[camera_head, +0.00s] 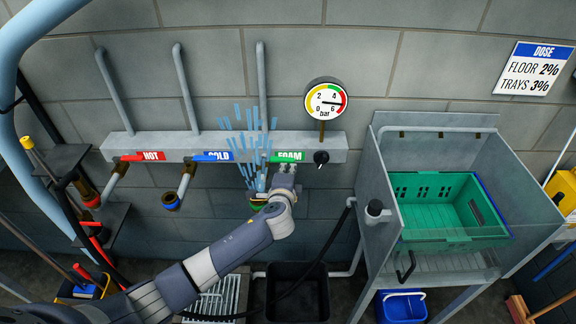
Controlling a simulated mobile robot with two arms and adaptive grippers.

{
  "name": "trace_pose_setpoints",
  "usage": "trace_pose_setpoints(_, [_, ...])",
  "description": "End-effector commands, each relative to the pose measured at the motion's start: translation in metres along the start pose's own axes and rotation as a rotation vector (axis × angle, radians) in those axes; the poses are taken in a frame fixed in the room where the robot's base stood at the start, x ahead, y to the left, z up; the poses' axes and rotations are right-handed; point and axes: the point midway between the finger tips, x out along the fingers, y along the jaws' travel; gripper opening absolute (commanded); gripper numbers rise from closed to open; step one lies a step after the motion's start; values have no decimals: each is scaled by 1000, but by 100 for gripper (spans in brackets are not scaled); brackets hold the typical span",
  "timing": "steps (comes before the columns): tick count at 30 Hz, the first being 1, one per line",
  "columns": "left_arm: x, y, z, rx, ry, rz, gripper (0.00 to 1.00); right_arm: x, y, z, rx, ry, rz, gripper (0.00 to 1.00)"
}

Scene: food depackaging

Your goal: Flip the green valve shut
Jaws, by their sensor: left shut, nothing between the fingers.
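The green valve handle (288,156), labelled FOAM, lies level along the grey wall manifold (220,140), at its right part. My left gripper (284,168) is shut and empty, just below and in front of the green handle. I cannot tell if its fingertips touch the handle. Pale blue spray streaks (242,148) fan upward around the foam outlet, left of the gripper. The outlet's lower end is partly hidden by my left arm. My right gripper is not in view.
The red HOT handle (150,156) and blue COLD handle (214,156) sit further left on the manifold. A pressure gauge (326,101) and black knob (321,157) are to the right. A steel sink (440,266) holds a green crate (455,243).

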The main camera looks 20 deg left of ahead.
Motion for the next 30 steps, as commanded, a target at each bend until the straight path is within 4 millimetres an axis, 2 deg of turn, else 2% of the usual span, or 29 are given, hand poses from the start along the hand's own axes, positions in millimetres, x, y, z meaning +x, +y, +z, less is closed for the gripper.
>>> trace_pose_setpoints(6, [9,-3,0,0,1,0,0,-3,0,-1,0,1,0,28])
trace_pose_setpoints(16, [10,-2,0,-1,-1,0,0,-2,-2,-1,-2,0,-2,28])
trace_pose_setpoints(24, [26,-5,-4,-34,-96,-2,0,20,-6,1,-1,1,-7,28])
trace_pose_setpoints(30, [28,-9,-3,-38,-121,-1,0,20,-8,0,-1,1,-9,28])
